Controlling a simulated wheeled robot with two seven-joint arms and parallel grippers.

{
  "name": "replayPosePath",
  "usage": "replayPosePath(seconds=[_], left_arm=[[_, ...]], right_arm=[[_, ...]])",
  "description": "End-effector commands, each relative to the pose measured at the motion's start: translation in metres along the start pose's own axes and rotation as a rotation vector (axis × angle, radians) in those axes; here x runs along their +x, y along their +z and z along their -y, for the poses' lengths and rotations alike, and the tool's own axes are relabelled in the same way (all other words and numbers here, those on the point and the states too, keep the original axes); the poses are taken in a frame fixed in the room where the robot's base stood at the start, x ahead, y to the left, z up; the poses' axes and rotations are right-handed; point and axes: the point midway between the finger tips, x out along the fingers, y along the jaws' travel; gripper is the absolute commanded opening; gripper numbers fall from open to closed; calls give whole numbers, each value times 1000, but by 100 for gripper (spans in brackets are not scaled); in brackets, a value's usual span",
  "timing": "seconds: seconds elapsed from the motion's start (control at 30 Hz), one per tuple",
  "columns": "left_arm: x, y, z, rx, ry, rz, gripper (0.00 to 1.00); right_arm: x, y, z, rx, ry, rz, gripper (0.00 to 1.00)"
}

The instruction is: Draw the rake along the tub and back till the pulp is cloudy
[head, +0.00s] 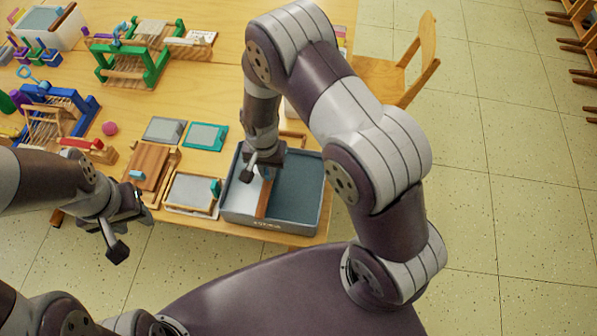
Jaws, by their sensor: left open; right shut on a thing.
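The blue-grey tub (323,205) stands at the table's near edge. The pulp (298,192) in it looks darker blue-grey right of the rake and paler on the left. The rake's wooden bar (263,202) lies across the tub's width, left of the middle. My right gripper (259,173) is over the tub, shut on the rake; its grip is partly hidden by the hand. My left gripper (128,232) is open and empty, left of the tub and off the table's near edge.
Framed screens (190,192) and a wooden board (150,165) lie close left of the tub. A teal frame (206,136) lies behind them. Small looms (135,65) and tools fill the table's left. A chair (400,70) stands right of the table. Bare floor lies right.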

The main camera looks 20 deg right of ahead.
Motion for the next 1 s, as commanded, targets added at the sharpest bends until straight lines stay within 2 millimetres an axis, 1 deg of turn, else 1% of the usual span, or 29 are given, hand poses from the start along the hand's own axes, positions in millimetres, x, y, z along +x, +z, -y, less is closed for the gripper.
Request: replayPosePath(seconds=[0.03, 0.2, 0.3, 0.4, 0.5, 0.6, 0.97, 1.0], left_arm=[[4, 0, 0, 0, 0, 0, 43], [10, 1, 0, 0, 0, 0, 43], [14, 2, 0, 0, 0, 0, 43], [16, 2, 0, 0, 0, 0, 43], [17, 2, 0, 0, 0, 0, 43], [18, 2, 0, 0, 0, 0, 43], [18, 2, 0, 0, 0, 0, 43], [18, 2, 0, 0, 0, 0, 43]], right_arm=[[2, -1, 16, -4, -4, -4, 0], [2, -1, 57, -3, -4, -4, 0], [2, -1, 75, -1, -4, -3, 0], [1, -1, 88, -1, -4, -3, 0], [0, -2, 97, 0, -4, -3, 0], [0, -1, 101, 0, -4, -3, 0], [-2, -2, 104, 1, -8, -5, 0], [-2, -2, 104, 1, -8, -5, 24]])
